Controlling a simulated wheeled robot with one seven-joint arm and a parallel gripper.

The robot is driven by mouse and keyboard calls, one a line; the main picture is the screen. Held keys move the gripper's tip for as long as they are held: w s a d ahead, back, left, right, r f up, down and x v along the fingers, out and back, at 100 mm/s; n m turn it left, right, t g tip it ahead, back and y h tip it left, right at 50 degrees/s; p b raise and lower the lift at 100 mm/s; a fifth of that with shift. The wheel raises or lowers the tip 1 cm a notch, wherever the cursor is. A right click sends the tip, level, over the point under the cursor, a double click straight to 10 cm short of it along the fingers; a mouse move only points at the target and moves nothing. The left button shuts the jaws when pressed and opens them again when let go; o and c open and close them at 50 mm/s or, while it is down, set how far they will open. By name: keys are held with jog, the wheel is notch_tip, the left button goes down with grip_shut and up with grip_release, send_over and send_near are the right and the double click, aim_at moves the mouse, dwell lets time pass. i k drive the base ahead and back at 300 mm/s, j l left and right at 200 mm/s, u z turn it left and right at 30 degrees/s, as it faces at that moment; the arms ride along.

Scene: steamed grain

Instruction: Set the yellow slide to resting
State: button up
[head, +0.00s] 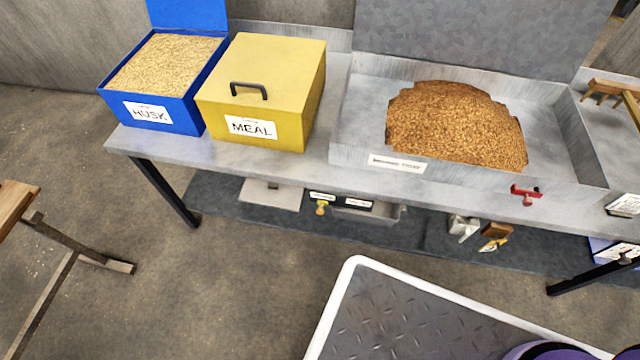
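A small yellow knob-like piece (321,208) hangs under the front of the metal bench, below a small white label (322,196). Another small yellow piece (494,245) shows further right, at the lower end of a brown block (497,230) under the bench. I cannot tell from this view which of the two is the yellow slide, nor its setting. The label texts there are too small to read. My gripper is not in view.
On the bench (255,165) stand an open blue HUSK box (185,120), a closed yellow MEAL box (265,80) with a black handle, and a metal tray (360,100) of brown grain. Bare floor (230,290) lies in front.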

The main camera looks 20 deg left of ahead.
aim_at(320, 211)
jog(key=u, duration=1.1)
